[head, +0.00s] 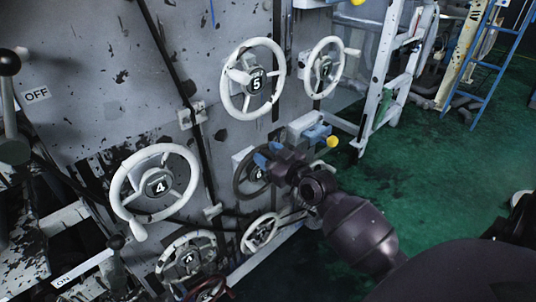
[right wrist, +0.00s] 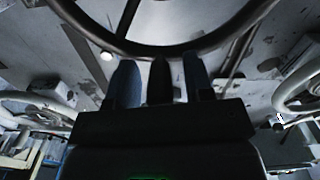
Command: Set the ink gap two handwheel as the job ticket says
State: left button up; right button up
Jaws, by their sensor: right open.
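I see no legible "ink gap two" label and no job ticket, so I cannot tell which handwheel is meant. A dark-rimmed handwheel (head: 238,180), its hub number partly covered and perhaps 6, is on the grey machine panel. My right gripper (head: 268,154) is at this wheel's upper right rim, with blue fingers, and hides part of it. In the right wrist view a dark wheel rim (right wrist: 228,33) curves just beyond the open fingers (right wrist: 160,78). My left gripper is not in view.
White handwheels 4 (head: 118,190) and 5 (head: 227,85) are nearby. Another white wheel (head: 341,58) is at upper right, and several are low down. A yellow knob (head: 332,141) is close to my right gripper. Green floor (head: 440,170) is open at right.

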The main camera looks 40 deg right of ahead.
aim_at(241, 169)
grip_shut()
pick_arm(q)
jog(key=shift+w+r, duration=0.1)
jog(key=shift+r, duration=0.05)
pick_arm(e)
jog(key=shift+a, duration=0.1)
jog(key=a+n+p, duration=0.1)
jog(key=n, duration=0.1)
jog(key=a+f+n+p, duration=0.1)
jog(key=a+n+p, duration=0.1)
jog(key=n, duration=0.1)
jog(key=a+n+p, duration=0.1)
jog(key=a+n, duration=0.1)
jog(key=shift+s+a+f+n, duration=0.2)
jog(key=shift+a+n, duration=0.05)
jog(key=shift+n, duration=0.15)
jog(key=shift+s+a+f+n+p, duration=0.1)
jog(key=shift+a+f+n+p, duration=0.1)
jog(key=shift+a+f+n, duration=0.3)
jog(key=shift+a+f+n+p, duration=0.15)
jog(key=shift+f+n+p, duration=0.05)
jog(key=shift+n, duration=0.5)
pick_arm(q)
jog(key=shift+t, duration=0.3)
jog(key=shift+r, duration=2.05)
pick_arm(e)
jog(key=shift+a+f+n, duration=0.5)
jog(key=shift+f+n, duration=0.3)
jog(key=shift+n, duration=0.4)
